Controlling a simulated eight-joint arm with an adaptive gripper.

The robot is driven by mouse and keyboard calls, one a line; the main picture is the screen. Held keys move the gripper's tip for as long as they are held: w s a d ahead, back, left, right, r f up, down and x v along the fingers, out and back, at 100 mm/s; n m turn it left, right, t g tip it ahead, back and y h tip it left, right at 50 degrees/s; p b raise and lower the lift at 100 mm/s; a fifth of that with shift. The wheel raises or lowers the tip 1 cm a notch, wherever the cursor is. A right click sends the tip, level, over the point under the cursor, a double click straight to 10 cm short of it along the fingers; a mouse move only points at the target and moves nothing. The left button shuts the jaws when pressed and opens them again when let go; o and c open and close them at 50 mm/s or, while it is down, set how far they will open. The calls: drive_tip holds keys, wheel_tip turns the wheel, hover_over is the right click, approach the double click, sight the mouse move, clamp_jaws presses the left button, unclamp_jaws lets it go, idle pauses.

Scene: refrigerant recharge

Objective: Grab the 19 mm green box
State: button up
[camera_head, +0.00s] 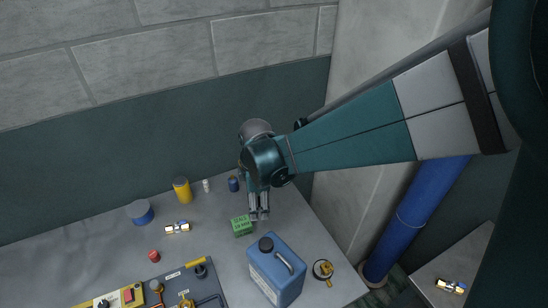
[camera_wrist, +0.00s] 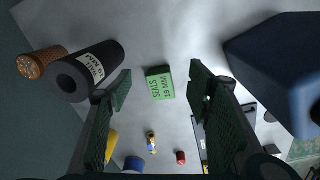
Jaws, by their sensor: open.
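The green box (camera_head: 242,226) sits on the grey bench, left of the blue jug. In the wrist view the green box (camera_wrist: 160,84) shows dark lettering reading "SEALS 19 MM" and lies beyond my fingertips, between their lines. My gripper (camera_head: 259,214) points down just behind and to the right of the box. In the wrist view my gripper (camera_wrist: 160,86) is open, with one finger on each side and nothing held between them. I cannot tell the exact gap between the fingertips and the box.
A blue jug (camera_head: 277,270) stands close in front of the box. A dark labelled cylinder (camera_wrist: 88,70) lies near my left finger in the wrist view. A yellow can (camera_head: 182,190), a blue-white tub (camera_head: 140,212) and a red cap (camera_head: 154,256) stand left.

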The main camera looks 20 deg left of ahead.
sight(241, 223)
drive_tip(key=s+a+f+n, duration=0.1)
drive_tip(key=a, duration=0.1)
drive_tip(key=s+a+f+n, duration=0.1)
drive_tip(key=a+f, duration=0.1)
drive_tip(key=s+a+f, duration=0.1)
drive_tip(key=a+f, duration=0.1)
drive_tip(key=shift+f+n+g+h, duration=0.1)
drive_tip(key=shift+n+g+h, duration=0.2)
drive_tip(key=shift+n, duration=0.1)
drive_tip(key=shift+f, duration=0.1)
drive_tip(key=shift+f, duration=1.2)
drive_tip(key=shift+f, duration=0.1)
drive_tip(key=shift+w+f, duration=0.2)
drive_tip(key=shift+f, duration=2.3)
drive_tip(key=c, duration=1)
